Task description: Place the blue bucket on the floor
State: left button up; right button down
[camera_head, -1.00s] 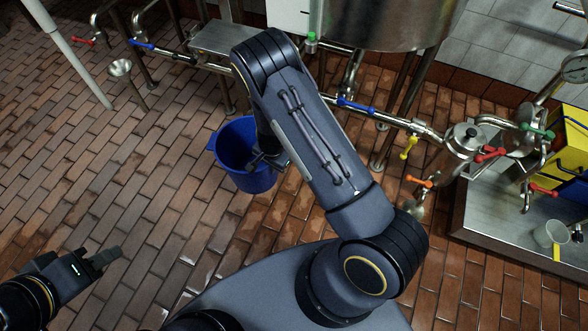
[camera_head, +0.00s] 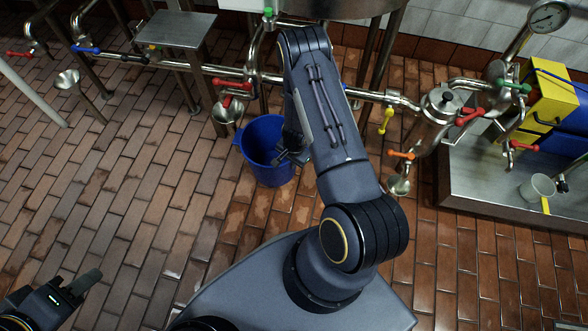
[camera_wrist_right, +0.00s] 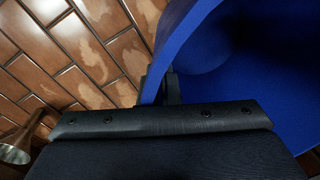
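The blue bucket (camera_head: 270,174) is upright, near the middle of the head view, in front of the steel pipework. My right gripper (camera_head: 291,156) is at the bucket's right rim, partly hidden by my arm. In the right wrist view the bucket wall (camera_wrist_right: 245,65) fills the right side, and a dark finger (camera_wrist_right: 172,88) lies against its edge; the gripper looks shut on the rim. I cannot tell whether the bucket's base touches the brown tiled floor (camera_head: 140,190). My left gripper (camera_head: 75,290) is empty at the lower left; its finger gap is unclear.
A pipe valve with a red handle (camera_head: 232,84) and a steel funnel outlet (camera_head: 227,112) stand just behind the bucket. A steel platform (camera_head: 500,185) with a beaker (camera_head: 537,188) is at right. Bare floor lies left of the bucket.

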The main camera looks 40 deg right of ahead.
jog(key=shift+s+d+f+b, duration=0.1)
jog(key=shift+d+f+b, duration=0.2)
jog(key=shift+f+b, duration=0.55)
jog(key=shift+d+f+b, duration=0.25)
jog(key=shift+f+b, duration=0.05)
jog(key=shift+f, duration=0.95)
jog(key=shift+f, duration=0.2)
jog(key=c, duration=1.6)
grip_release()
jog(key=shift+c, duration=0.2)
